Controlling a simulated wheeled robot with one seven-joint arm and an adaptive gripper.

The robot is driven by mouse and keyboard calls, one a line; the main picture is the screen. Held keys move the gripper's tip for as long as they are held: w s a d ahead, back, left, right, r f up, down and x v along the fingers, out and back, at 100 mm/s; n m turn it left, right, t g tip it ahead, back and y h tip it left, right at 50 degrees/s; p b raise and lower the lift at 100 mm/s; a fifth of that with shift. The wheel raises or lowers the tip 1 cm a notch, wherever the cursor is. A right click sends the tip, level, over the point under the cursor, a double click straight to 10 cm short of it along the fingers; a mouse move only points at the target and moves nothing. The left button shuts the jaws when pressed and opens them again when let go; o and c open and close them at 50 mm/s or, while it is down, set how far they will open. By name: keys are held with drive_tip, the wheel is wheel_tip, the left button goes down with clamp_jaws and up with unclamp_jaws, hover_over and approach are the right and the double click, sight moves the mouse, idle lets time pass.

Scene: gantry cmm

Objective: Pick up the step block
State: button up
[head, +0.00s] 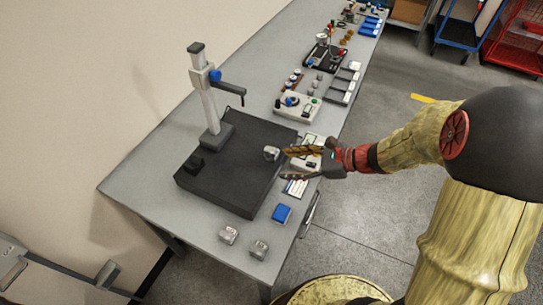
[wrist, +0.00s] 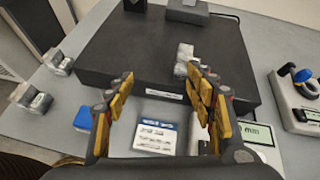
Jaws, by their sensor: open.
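A small silver metal block with a stepped outline, which looks like the step block (head: 271,153), sits on the black surface plate (head: 225,185) near its right edge. In the wrist view the block (wrist: 184,55) shows just beyond the tip of the right finger, which partly covers its lower part. My gripper (head: 285,163) is open and empty, its fingertips close to the block at the plate's edge. In the wrist view my gripper (wrist: 160,75) has its fingers wide apart, with the block outside the middle of the gap, toward the right finger.
A gauge stand (head: 208,100) rises from the plate. Two similar metal blocks (head: 228,235) (head: 259,250) and a blue item (head: 281,213) lie on the bench in front. A white labelled box (wrist: 155,138) lies below my fingers. Instruments (head: 297,105) crowd the bench's far part.

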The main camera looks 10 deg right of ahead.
sight(272, 150)
drive_tip(key=w+m, duration=0.1)
drive_tip(key=w+m+t, duration=0.1)
drive_tip(key=w, duration=0.1)
drive_tip(key=w+a+m+b, duration=0.1)
drive_tip(key=w, duration=0.1)
drive_tip(key=shift+a+t+y, duration=0.1)
drive_tip(key=shift+t+y, duration=0.2)
drive_tip(key=shift+t, duration=0.1)
drive_tip(key=x, duration=0.1)
drive_tip(key=b+x, duration=0.2)
drive_tip(key=x, duration=0.1)
drive_tip(key=shift+w+d+f, duration=0.15)
drive_tip(key=shift+d+f, duration=0.05)
drive_tip(key=shift+f, duration=0.25)
drive_tip(key=shift+w+a+f, duration=0.1)
drive_tip(key=shift+w+a, duration=0.15)
drive_tip(key=shift+a, duration=0.1)
drive_tip(key=c, duration=0.3)
clamp_jaws()
